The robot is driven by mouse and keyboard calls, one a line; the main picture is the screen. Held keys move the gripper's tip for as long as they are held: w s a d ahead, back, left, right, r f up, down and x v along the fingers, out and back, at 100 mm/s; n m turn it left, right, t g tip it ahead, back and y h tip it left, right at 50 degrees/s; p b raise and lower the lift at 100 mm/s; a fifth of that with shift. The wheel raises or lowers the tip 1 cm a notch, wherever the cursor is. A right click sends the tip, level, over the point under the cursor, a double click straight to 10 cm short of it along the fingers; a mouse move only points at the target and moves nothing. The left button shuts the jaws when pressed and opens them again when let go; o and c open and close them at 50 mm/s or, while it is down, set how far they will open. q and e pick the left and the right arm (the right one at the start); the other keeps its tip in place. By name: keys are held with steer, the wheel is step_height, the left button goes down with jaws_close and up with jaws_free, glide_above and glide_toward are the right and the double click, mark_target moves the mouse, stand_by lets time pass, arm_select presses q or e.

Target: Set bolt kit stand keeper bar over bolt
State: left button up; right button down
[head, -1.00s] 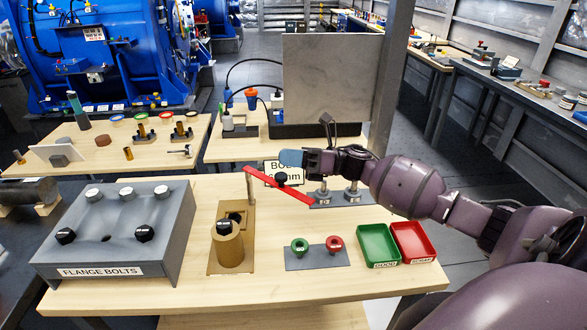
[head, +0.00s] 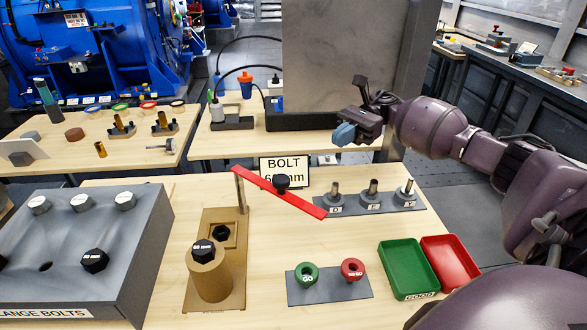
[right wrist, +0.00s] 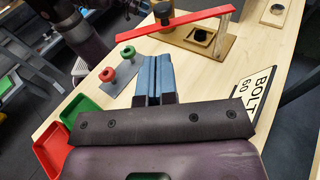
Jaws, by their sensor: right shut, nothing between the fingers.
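The bolt kit stand (head: 235,222) is a tan base with a post on the light wood table. A red keeper bar (head: 300,200) with a black knob is carried at the post's top and slants out to the right, away from the bolt. The black-headed bolt (head: 203,250) sits in the tan cylinder on the stand, with nothing over it. The bar (right wrist: 180,28) also shows in the right wrist view. My right gripper (head: 343,134) has blue fingertips, is shut and empty, and hangs above and right of the bar, apart from it. My left gripper is not in view.
The grey flange bolts block (head: 150,255) stands at left. A BOLT sign (head: 284,168), a plate with several pegs (head: 372,203), green and red ring gauges on a plate (head: 330,290), a green tray (head: 400,275) and a red tray (head: 455,258) surround the stand.

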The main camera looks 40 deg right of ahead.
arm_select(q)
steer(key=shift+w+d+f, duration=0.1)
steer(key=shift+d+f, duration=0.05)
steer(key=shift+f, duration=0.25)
arm_select(e)
steer(key=shift+w+d+f, duration=0.2)
steer(key=shift+d+f, duration=0.15)
steer(key=shift+f, duration=0.1)
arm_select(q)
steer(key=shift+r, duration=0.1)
arm_select(e)
steer(key=shift+a, duration=0.1)
steer(key=shift+a, duration=0.1)
steer(key=p, duration=0.3)
glide_toward(288, 178)
steer(key=a+f, duration=0.1)
steer(key=a, duration=0.6)
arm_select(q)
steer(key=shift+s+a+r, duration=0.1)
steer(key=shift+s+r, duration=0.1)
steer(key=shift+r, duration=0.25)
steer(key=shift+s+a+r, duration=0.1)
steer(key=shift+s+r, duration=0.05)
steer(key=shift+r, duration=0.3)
arm_select(e)
steer(key=shift+f, duration=0.25)
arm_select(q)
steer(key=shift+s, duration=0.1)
